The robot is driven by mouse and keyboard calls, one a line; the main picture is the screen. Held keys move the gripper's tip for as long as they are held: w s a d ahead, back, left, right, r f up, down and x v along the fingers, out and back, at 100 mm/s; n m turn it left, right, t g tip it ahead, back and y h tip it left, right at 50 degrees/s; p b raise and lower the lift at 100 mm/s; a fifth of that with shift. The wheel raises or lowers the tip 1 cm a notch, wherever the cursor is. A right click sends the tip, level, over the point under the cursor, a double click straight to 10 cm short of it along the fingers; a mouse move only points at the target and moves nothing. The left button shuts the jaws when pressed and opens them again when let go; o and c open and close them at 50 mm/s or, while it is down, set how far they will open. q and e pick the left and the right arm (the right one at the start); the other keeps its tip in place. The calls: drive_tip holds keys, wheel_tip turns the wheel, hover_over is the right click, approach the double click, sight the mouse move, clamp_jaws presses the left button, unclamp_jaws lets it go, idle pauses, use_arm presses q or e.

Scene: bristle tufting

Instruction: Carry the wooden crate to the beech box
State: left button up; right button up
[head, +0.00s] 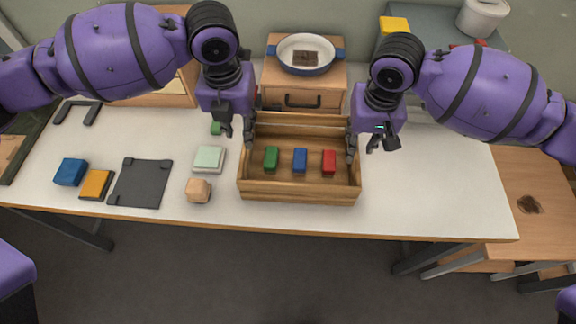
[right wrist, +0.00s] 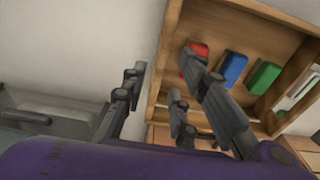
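The wooden crate (head: 300,191) stands on the white table near its front edge, with a green, a blue and a red block inside. My left gripper (head: 239,138) is open at the crate's left wall, its fingers apart. My right gripper (head: 363,150) is open at the right wall. In the right wrist view one finger of the right gripper (right wrist: 160,90) is over the crate (right wrist: 172,50) and the other is outside it. Contact with the walls cannot be told. A wooden drawer box (head: 322,86) stands behind the crate; whether it is the beech box is unclear.
A pan (head: 306,55) sits on the drawer box. Left of the crate are a pale green block (head: 209,158), a small wooden block (head: 198,190), a dark tray (head: 140,184), an orange block (head: 96,184) and a blue block (head: 70,172). The table right of the crate is clear.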

drive_tip(key=shift+s+r, duration=0.15)
drive_tip(key=shift+r, duration=1.7)
